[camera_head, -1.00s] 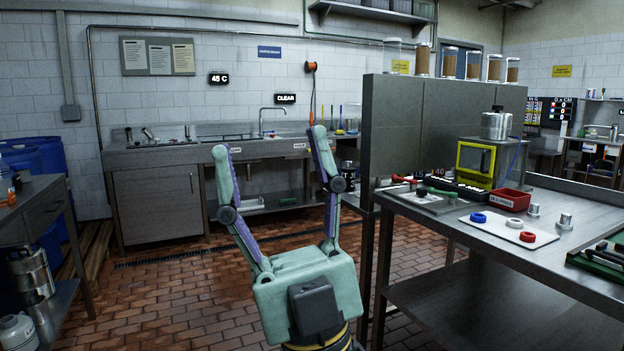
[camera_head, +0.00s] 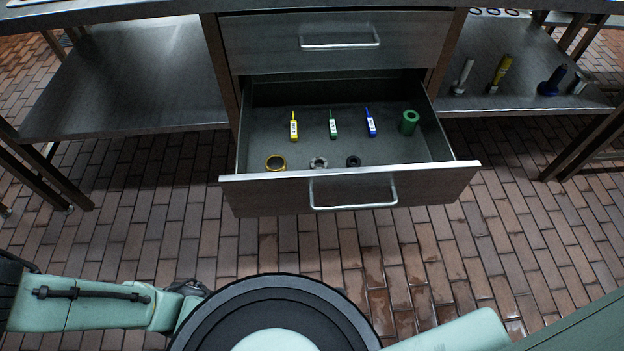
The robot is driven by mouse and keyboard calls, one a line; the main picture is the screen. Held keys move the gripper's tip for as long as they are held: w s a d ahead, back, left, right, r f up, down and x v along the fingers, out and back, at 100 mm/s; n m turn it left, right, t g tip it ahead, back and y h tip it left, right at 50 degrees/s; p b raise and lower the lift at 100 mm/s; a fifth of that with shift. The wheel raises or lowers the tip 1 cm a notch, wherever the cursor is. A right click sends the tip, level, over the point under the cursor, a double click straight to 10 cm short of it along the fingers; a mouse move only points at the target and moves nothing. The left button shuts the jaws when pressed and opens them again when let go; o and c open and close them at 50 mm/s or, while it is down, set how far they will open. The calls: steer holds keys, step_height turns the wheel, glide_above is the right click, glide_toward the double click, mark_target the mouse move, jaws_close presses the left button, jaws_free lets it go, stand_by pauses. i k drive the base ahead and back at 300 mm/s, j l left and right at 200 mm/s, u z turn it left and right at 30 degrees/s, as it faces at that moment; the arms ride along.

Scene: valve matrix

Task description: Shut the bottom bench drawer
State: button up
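The bottom bench drawer (camera_head: 350,190) is pulled well out beneath the bench. Its bar handle (camera_head: 352,194) is on the front panel, facing me. In its tray lie yellow, green and blue tagged tools (camera_head: 332,125), a green cylinder (camera_head: 409,122), a yellow ring (camera_head: 276,162), a pale ring (camera_head: 318,163) and a dark ring (camera_head: 353,161). The upper drawer (camera_head: 335,42) is shut. My gripper is not in view; only mint-green parts of my own body show along the bottom edge, apart from the drawer.
The bench's lower shelf holds a yellow-topped tool (camera_head: 499,74), a silver one (camera_head: 463,77) and a blue one (camera_head: 551,81) at right. The left shelf (camera_head: 130,85) is bare. Bench legs stand at both sides. The brick floor (camera_head: 320,245) before the drawer is clear.

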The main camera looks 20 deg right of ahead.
mark_target(422, 169)
steer(key=j+z, duration=0.2)
steer(key=z, duration=0.15)
steer(key=j+z, duration=0.15)
steer(key=z, duration=0.2)
steer(key=k+j+z, duration=0.1)
steer(key=z, duration=0.25)
steer(key=i+j, duration=0.1)
steer(key=j, duration=0.3)
steer(key=k+l, duration=0.1)
steer(key=l, duration=0.25)
